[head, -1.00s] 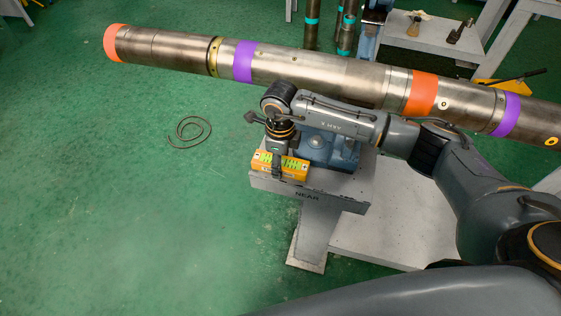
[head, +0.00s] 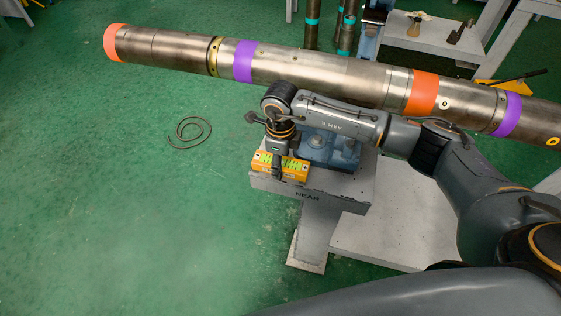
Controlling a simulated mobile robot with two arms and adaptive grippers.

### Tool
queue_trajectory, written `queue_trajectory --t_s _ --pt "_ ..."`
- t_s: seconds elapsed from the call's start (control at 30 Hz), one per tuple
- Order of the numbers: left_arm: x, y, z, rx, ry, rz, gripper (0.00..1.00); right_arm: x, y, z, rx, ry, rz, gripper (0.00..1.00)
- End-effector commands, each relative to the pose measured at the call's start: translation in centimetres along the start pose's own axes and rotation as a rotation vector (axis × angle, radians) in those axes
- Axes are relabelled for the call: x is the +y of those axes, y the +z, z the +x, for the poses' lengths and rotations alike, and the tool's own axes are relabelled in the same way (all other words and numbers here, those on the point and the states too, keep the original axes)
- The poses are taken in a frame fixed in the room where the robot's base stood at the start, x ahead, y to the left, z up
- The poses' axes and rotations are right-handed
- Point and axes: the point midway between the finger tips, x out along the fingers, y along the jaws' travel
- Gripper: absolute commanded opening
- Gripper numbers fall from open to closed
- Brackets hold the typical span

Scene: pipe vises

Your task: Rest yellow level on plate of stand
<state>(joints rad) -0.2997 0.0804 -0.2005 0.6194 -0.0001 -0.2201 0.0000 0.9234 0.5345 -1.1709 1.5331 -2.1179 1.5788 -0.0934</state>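The yellow level (head: 296,170), with green windows along its top, is at the left front corner of the grey plate (head: 343,195) of the stand marked NEAR. It looks level and on or just above the plate; contact underneath is hidden. My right gripper (head: 276,168) points down over the level's middle and appears shut on it, with a finger in front of its near side. The far finger is hidden. My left gripper is not in view.
A blue vise (head: 343,150) stands on the plate just behind my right gripper. A long steel pipe (head: 310,75) with orange and purple bands crosses above it. A cable coil (head: 188,132) lies on the green floor.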

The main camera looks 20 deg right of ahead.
Motion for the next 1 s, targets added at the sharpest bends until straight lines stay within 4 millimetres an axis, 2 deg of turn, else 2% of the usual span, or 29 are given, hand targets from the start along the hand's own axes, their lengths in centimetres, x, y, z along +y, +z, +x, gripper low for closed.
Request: queue_trajectory --t_s 0.43,0.47,0.57,1.0 --pt "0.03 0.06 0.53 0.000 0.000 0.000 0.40 -0.05 0.04 0.51 -0.002 -0.001 0.000 0.00" --pt "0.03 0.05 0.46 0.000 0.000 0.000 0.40 -0.05 0.05 0.44 -0.002 -0.001 0.000 0.51" --pt "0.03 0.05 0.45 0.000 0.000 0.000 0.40 -0.04 0.04 0.44 -0.001 -0.001 0.000 0.71" --pt "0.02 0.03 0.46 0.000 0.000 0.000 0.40 0.00 -0.03 0.56 0.001 0.000 0.000 0.71"
